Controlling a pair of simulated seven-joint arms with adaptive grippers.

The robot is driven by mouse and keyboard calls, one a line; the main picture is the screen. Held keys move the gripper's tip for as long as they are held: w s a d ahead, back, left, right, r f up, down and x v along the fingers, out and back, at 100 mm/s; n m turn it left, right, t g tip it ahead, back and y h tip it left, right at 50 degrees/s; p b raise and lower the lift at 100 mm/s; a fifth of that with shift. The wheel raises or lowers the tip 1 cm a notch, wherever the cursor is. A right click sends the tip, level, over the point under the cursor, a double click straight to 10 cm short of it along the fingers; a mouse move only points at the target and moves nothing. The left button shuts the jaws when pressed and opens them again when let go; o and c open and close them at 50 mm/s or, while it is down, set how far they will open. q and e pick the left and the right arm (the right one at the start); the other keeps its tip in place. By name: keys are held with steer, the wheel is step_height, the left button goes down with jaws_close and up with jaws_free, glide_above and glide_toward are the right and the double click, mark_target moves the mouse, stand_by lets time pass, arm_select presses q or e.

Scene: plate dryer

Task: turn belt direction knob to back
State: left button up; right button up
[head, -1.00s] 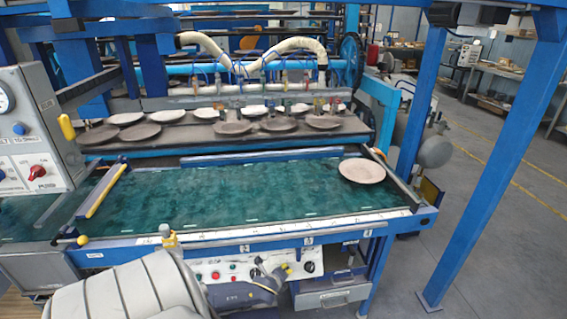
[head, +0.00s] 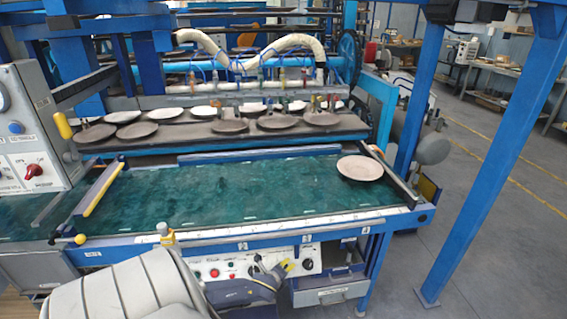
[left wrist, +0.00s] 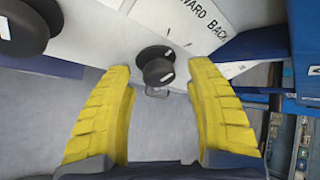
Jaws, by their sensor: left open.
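The belt direction knob (left wrist: 157,70) is a round black knob with a pale mark, beside a printed label ending in "WARD" and "BACK" in the left wrist view. It also appears to be the black knob at the right of the front panel in the head view (head: 308,264). My left gripper (left wrist: 164,72) has two yellow ribbed fingers spread apart, with the knob between and just beyond their tips. I see no contact. In the head view my left gripper (head: 289,265) is at the panel, just left of that knob. My right gripper is not in view.
Another black knob (left wrist: 22,28) is at upper left in the left wrist view. Red and green buttons sit on the white panel (head: 222,270). A green belt (head: 230,195) with a pinkish plate (head: 360,168) lies above it. A drawer (head: 330,292) is below.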

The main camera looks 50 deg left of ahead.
arm_select(q)
steer(key=v, duration=1.2)
steer(key=shift+w, duration=0.1)
steer(key=w+d+f+n+g+y, duration=0.1)
steer(key=d+f+n+y, duration=0.15)
steer(key=d, duration=0.35)
steer(key=w+d+f+n+g+y, duration=0.1)
steer(key=w+d+f+n+y, duration=0.15)
steer(key=d, duration=0.35)
steer(key=w+a+f+y, duration=0.1)
steer(key=a, duration=0.4)
steer(key=w+a+f+y, duration=0.1)
steer(key=w+a, duration=0.1)
steer(key=a, duration=0.4)
steer(key=w+a+f+m+y, duration=0.1)
steer(key=a, duration=0.4)
steer(key=shift+w+a, duration=0.15)
steer(key=shift+w, duration=0.25)
